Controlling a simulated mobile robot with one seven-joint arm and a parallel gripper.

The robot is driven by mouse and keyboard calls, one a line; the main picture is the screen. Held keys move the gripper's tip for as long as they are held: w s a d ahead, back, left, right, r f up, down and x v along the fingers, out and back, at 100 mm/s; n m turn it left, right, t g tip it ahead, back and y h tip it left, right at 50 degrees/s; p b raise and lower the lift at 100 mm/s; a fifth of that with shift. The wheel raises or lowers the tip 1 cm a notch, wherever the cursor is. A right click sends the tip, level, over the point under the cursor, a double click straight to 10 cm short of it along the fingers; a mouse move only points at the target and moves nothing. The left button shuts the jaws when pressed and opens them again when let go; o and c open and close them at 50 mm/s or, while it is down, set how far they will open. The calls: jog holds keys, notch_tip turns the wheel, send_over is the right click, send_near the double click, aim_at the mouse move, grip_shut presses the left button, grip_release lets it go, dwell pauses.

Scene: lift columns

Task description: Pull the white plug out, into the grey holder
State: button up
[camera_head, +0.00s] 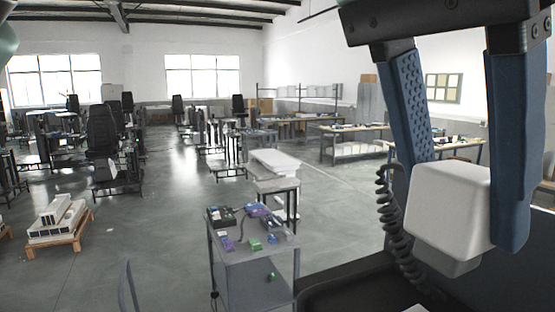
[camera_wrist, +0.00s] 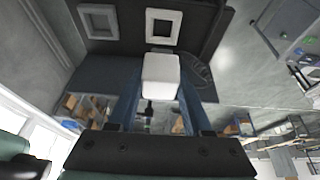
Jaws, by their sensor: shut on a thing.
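The white plug (camera_head: 448,208) is a rounded white block with a greyer lower end, at the right of the head view. My gripper (camera_head: 465,195) is shut on it, with one blue finger on each side. In the wrist view the plug (camera_wrist: 162,76) sits between the fingertips and appears clear of the panel behind it. Two square frames show on that dark panel: a greyer one on the left (camera_wrist: 82,20) and a whiter one (camera_wrist: 150,27) beyond the plug. I take the greyer frame for the grey holder, but the shades are close.
A black coiled cable (camera_head: 393,225) hangs beside the plug, over a dark surface (camera_head: 345,290). A grey trolley (camera_head: 250,275) with small coloured parts stands left of it. Workbenches, chairs and a loaded pallet (camera_head: 62,240) stand farther off on open floor.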

jog(key=shift+f+b, duration=0.55)
jog(key=shift+f, duration=0.5)
jog(key=shift+f, duration=0.1)
